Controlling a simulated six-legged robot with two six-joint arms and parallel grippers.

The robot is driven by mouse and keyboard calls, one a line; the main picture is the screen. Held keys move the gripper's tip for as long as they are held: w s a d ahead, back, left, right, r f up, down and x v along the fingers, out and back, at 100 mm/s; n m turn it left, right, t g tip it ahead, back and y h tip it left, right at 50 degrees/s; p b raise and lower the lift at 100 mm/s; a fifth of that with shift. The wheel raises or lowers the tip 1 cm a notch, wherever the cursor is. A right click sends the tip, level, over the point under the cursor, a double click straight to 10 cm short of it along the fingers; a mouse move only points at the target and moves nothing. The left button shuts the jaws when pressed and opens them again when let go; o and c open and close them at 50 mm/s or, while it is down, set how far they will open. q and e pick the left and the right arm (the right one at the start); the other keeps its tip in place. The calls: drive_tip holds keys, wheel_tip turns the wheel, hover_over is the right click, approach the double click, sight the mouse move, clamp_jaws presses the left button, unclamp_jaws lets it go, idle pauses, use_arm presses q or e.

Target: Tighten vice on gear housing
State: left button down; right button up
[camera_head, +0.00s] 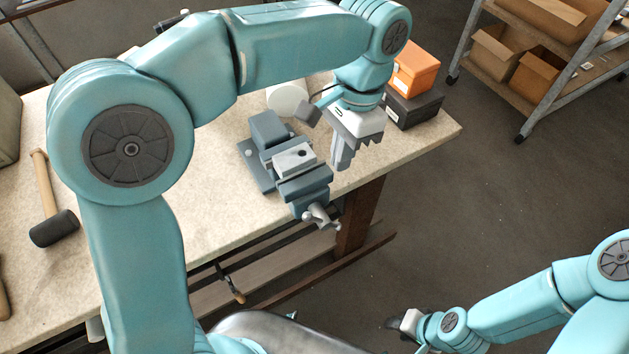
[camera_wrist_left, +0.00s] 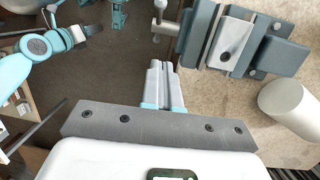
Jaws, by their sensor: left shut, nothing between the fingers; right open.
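The blue-grey vice (camera_head: 268,130) stands at the table's front edge; it also shows in the left wrist view (camera_wrist_left: 283,56). The gear housing (camera_head: 296,161), a light grey block with a dark hole, sits between the vice jaws; it also shows in the left wrist view (camera_wrist_left: 237,35). The vice's grey handle (camera_head: 318,216) sticks out past the table edge. My left gripper (camera_head: 341,165) is shut and empty, pointing down to the right of the vice, apart from the handle. Its closed fingers show in the left wrist view (camera_wrist_left: 162,68). My right gripper (camera_head: 392,324) is open and empty, low, away from the table.
A white cylinder (camera_head: 287,95) stands behind the vice. An orange box (camera_head: 416,70) on a black box (camera_head: 414,109) stands at the table's right end. A mallet (camera_head: 51,226) lies at the left. A shelf cart (camera_head: 555,85) with cardboard boxes stands at the upper right.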

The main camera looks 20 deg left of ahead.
use_arm(q)
wheel_tip(320, 180, up, 3)
drive_tip(key=p, duration=0.2)
hover_over(317, 217)
drive_tip(key=w, duration=0.2)
drive_tip(key=f, duration=1.1)
drive_tip(key=shift+s+d+f, duration=0.15)
drive_tip(key=shift+s+f, duration=0.25)
drive_tip(key=shift+s, duration=0.2)
drive_tip(key=shift+w, duration=0.1)
drive_tip(key=shift+f, duration=0.1)
